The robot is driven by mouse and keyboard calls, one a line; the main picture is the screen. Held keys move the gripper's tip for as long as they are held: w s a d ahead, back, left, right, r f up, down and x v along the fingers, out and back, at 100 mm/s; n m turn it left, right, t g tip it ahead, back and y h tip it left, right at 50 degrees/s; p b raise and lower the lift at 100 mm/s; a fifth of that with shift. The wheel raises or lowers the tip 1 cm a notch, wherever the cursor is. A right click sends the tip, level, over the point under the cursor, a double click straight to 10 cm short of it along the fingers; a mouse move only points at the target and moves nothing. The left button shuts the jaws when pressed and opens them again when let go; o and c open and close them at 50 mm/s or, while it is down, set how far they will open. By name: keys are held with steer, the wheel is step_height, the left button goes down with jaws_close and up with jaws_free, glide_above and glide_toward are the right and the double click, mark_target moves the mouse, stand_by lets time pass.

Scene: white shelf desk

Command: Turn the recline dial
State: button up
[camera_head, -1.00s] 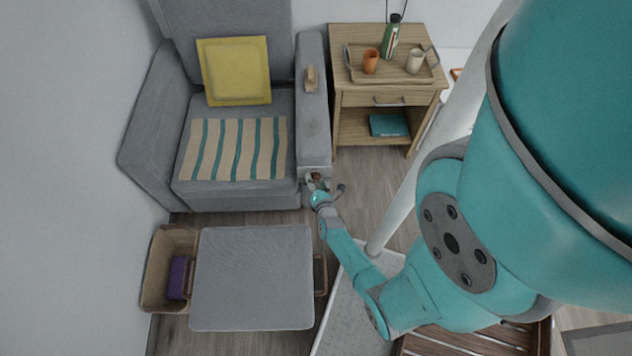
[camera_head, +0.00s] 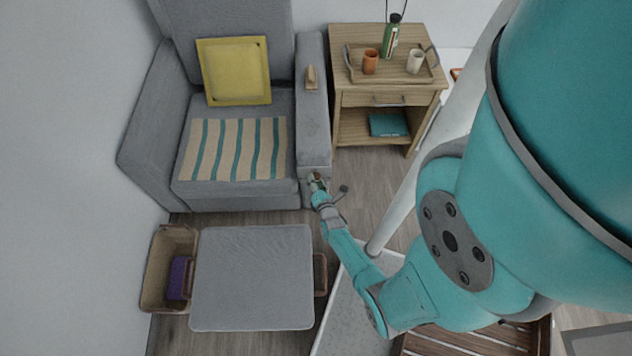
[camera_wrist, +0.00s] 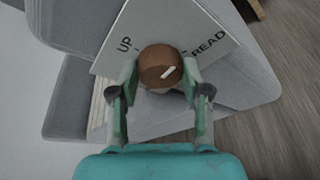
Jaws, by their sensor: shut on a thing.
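The recline dial (camera_wrist: 160,68) is a round brown knob with a white pointer mark, on a pale plate (camera_wrist: 128,27) lettered "UP" and "READ" in the wrist view. The plate is on the front of the right armrest of the grey armchair (camera_head: 314,138). My gripper (camera_wrist: 160,86) is shut on the dial, one finger on each side. The pointer slants up to the right, towards "READ". Part of the lettering is hidden behind the dial. In the head view my gripper (camera_head: 317,184) is at the armrest front, and the dial is mostly hidden there.
A grey ottoman (camera_head: 252,278) stands in front of the chair, with a basket (camera_head: 152,275) at its left. A wooden side table (camera_head: 347,100) with a tray, cups and a green bottle stands right of the chair. Bare floor lies between.

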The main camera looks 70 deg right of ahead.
steer(key=m+t, duration=0.1)
steer(key=m, duration=0.2)
steer(key=m+t+h, duration=0.1)
steer(key=m, duration=0.2)
steer(key=m+t, duration=0.1)
steer(key=m, duration=0.2)
steer(key=shift+s+f+t, duration=0.15)
steer(key=shift+f+t, duration=0.15)
steer(key=shift+f, duration=0.05)
steer(key=shift+m, duration=0.3)
stand_by(0.4)
steer(key=o, duration=1.2)
steer(key=shift+c, duration=0.2)
steer(key=v, duration=1.2)
steer(key=shift+f, duration=0.25)
